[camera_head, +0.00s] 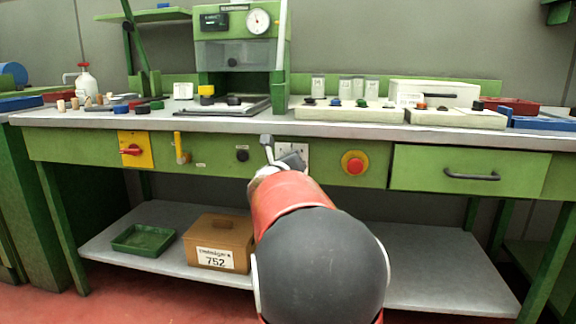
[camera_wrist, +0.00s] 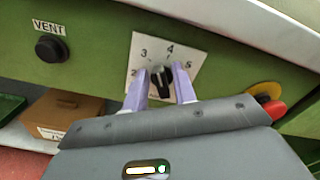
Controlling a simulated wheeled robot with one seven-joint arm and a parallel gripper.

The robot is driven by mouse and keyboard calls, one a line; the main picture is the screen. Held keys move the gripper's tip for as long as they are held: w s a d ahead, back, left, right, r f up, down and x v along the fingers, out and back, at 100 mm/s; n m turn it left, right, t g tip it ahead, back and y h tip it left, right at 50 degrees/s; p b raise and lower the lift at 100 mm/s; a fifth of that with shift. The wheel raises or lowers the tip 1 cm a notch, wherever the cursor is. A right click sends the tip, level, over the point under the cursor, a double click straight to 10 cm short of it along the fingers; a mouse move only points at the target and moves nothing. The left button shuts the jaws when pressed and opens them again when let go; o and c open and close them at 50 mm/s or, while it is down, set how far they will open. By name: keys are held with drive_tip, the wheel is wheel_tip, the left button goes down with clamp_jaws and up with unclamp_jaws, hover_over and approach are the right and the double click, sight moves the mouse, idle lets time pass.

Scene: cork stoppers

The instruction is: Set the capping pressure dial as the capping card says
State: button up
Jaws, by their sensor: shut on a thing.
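The pressure dial is a black knob (camera_wrist: 161,80) on a white plate (camera_wrist: 190,55) on the green bench front. The plate shows the numbers 2, 3, 4 and 5. In the wrist view my gripper (camera_wrist: 161,76) has one pale purple finger on each side of the knob and is shut on it. Which number the knob points to is not clear. In the head view my gripper (camera_head: 277,151) is at the plate (camera_head: 300,152) and hides most of the dial. A small white card (camera_head: 183,90) stands on the bench top; its writing is too small to read.
A black VENT button (camera_wrist: 50,49) is left of the dial, and a red button (camera_head: 354,162) on yellow is right of it. A yellow switch plate (camera_head: 136,150), a yellow handle (camera_head: 181,148) and a drawer (camera_head: 470,173) line the front. The green capping machine (camera_head: 237,50) stands above.

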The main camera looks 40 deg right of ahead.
drive_tip(key=shift+w+a+f+n, duration=0.1)
drive_tip(key=shift+w+n, duration=0.05)
drive_tip(key=shift+n, duration=1.85)
drive_tip(key=o, duration=0.7)
drive_tip(key=shift+a, duration=0.1)
drive_tip(key=v, duration=0.7)
drive_tip(key=shift+s+a, duration=0.25)
drive_tip(key=shift+s, duration=0.05)
